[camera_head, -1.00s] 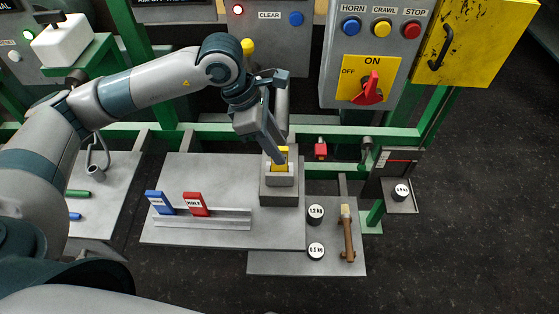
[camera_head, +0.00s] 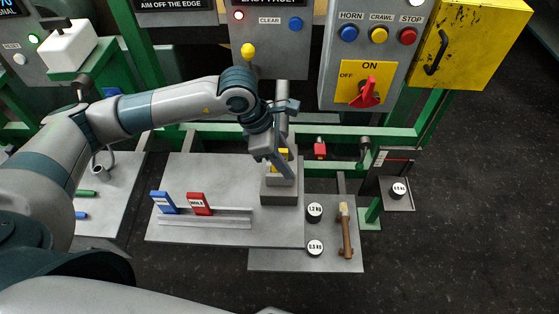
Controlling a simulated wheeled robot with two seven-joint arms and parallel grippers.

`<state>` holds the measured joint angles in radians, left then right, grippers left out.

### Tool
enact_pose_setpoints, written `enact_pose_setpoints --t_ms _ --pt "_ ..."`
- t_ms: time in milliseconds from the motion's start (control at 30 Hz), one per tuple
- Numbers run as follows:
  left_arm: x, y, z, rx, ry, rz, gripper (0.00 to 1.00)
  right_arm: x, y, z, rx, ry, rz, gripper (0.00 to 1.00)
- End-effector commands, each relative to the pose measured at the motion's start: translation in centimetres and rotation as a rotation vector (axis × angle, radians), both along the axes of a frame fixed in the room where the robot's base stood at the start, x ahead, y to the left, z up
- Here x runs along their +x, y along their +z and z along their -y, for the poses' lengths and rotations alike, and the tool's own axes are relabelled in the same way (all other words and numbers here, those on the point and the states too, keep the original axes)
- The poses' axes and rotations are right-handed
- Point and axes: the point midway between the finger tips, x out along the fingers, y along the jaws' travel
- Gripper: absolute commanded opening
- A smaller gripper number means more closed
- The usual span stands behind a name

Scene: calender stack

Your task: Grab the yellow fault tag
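The yellow fault tag (camera_head: 283,152) stands upright in a grey stepped block (camera_head: 280,197) at the back right of the grey table. Only a small part of the tag shows; my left gripper covers the rest. My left gripper (camera_head: 285,172) comes down over the block, its fingers pointing down at the tag. Whether the fingers are apart or closed on the tag cannot be seen from this angle. My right gripper is not in view.
A blue tag (camera_head: 163,203) and a red tag (camera_head: 200,204) stand in a grey rail (camera_head: 225,219) on the table. Weights (camera_head: 315,212) and a hammer (camera_head: 345,230) lie on a lower plate at right. A control panel (camera_head: 363,55) stands behind.

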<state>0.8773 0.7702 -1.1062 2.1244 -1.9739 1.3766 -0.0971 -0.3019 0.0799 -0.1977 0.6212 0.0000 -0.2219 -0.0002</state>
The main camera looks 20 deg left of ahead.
Motion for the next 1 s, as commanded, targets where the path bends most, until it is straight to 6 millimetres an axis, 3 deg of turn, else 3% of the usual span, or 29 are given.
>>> enact_pose_setpoints --t_ms 400,433,567,1000 --pt "0.00 -0.03 -0.02 0.000 0.000 0.000 0.33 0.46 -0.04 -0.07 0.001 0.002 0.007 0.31" --pt "0.00 -0.02 -0.03 0.000 0.000 0.000 0.30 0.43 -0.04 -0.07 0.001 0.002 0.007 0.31" --pt "0.00 -0.02 -0.03 0.000 0.000 0.000 0.00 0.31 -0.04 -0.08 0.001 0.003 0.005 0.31" --pt "0.05 0.25 -0.01 -0.001 0.000 0.001 0.00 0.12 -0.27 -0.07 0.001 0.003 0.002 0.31"
